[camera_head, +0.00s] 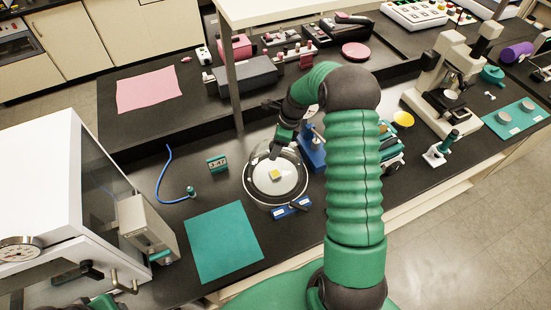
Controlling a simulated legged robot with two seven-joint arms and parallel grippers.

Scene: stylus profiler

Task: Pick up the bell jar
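The bell jar (259,186) is a clear glass dome in the middle of the bench. It stands over a round pale plate with a small yellow square piece at its centre. My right arm reaches in from the lower right and bends over the jar. My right gripper (277,150) points down at the top of the dome. The jar's knob is hidden by the gripper, and I cannot tell whether the fingers are closed around it. My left gripper is not in view; only a bit of green and dark arm shows at the bottom left edge.
A teal mat (223,242) lies in front of the jar, with a blue labelled block (291,208) beside it. A white chamber (60,190) stands at left. A blue cable (163,178) lies behind the mat. A microscope (445,85) stands at right.

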